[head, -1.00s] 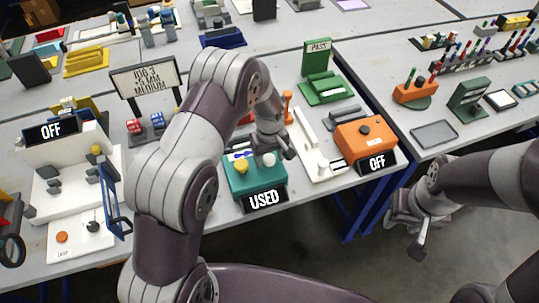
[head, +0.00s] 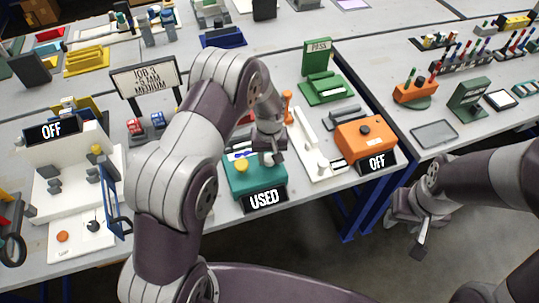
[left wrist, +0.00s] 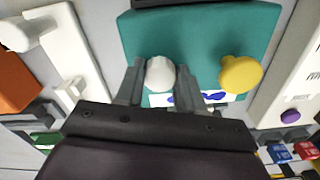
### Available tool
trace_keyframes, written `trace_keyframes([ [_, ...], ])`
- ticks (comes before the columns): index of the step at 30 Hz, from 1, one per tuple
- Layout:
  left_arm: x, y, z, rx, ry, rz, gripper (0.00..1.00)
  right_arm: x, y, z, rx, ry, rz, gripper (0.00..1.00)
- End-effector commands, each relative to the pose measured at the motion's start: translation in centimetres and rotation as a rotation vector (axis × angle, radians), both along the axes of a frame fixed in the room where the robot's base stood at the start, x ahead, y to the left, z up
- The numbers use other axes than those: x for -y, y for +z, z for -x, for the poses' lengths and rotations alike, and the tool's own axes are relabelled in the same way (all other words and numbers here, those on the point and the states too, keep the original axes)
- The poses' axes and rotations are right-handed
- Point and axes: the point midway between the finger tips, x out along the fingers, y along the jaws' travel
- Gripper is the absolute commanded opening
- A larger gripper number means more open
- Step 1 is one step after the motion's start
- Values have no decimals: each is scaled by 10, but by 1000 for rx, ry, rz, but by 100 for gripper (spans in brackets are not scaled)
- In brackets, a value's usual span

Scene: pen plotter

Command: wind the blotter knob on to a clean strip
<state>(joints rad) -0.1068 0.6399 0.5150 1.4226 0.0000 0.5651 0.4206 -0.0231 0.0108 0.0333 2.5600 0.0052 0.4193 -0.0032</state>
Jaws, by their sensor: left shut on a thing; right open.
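The teal blotter box (head: 240,185) stands on the table in front of my left arm, with a dark sign (head: 265,200) reading USED on its front. On its top are a white knob (left wrist: 160,73) and a yellow knob (left wrist: 240,74). A white strip with blue ink marks (left wrist: 205,99) shows beside them in the left wrist view. My left gripper (head: 268,156) is shut on the white knob, a finger on each side. My right gripper (head: 420,232) is open and empty, off the table's front edge at right.
A white rail stand (head: 315,150) and an orange box (head: 365,138) with an OFF sign stand right of the blotter. A white machine (head: 75,185) with an OFF sign is at left. A job sign (head: 146,80) stands behind my left arm.

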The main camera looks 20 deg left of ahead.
Motion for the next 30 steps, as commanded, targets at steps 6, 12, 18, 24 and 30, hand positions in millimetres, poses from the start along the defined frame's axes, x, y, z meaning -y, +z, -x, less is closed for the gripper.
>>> trace_keyframes([
  [6, 0, 2, -1, 3, -201, 0, 7, 0, 2, 0, 0, 0, 0, 43],
  [12, -1, 2, -1, 3, -391, 1, 7, 0, 3, 0, 0, 0, 0, 43],
  [18, -2, 2, -1, 3, -581, 0, 7, 0, 4, 0, 0, 0, 0, 43],
  [24, -2, 2, -1, 4, -766, 0, 7, 0, 4, 0, 0, 0, 0, 43],
  [30, -2, 2, -2, 4, -928, 0, 7, 0, 5, 0, 0, 0, 0, 43],
])
